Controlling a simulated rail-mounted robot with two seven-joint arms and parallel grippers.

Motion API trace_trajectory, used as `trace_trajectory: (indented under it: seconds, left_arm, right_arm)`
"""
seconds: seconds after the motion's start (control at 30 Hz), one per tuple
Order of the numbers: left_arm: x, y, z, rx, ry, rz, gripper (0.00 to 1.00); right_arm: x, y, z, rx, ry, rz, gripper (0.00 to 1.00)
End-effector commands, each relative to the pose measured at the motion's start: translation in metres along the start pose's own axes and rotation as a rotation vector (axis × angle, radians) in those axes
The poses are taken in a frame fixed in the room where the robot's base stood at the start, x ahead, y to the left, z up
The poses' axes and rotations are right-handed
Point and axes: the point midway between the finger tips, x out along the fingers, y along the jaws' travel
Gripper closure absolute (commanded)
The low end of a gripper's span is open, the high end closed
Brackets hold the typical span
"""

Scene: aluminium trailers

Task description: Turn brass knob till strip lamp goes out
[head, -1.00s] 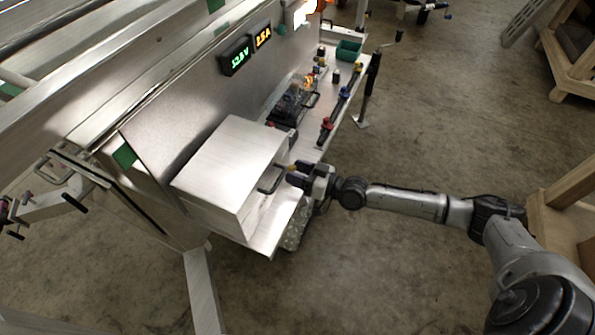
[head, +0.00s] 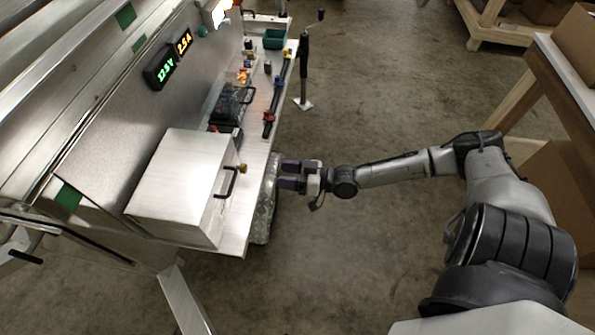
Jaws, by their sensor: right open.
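A small brass knob (head: 243,168) shows at the front of the brushed metal box (head: 180,183), beside its black handle (head: 228,183). My right gripper (head: 282,174) is open and empty, to the right of the knob and apart from it, just beyond the shelf's edge. Its dark fingers point left toward the box. A bright white light (head: 220,13) glows at the top of the panel; it may be the strip lamp, but it is partly cut off by the frame. My left gripper is out of view.
The metal shelf (head: 237,236) carries a clear-covered unit (head: 230,102), a row of coloured connectors (head: 269,117) and a green tray (head: 274,39). Two lit displays (head: 160,68) are on the panel. A crank post (head: 304,65) stands beyond. Open floor lies right of the shelf.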

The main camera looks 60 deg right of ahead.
Motion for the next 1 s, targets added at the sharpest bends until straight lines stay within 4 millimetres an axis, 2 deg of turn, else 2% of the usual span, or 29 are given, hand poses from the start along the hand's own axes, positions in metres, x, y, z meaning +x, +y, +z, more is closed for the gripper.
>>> trace_trajectory:
  seconds: [0.1,0.3,1.0]
  left_arm:
    - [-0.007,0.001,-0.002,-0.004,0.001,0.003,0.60]
    - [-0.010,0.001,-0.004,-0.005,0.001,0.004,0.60]
    - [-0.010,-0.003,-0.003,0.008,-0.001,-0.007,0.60]
  right_arm:
    - [-0.015,0.000,-0.001,-0.001,-0.002,0.001,0.43]
    - [-0.029,0.000,-0.001,-0.001,-0.001,0.000,0.43]
    - [-0.032,0.000,0.000,-0.001,0.001,0.000,0.43]
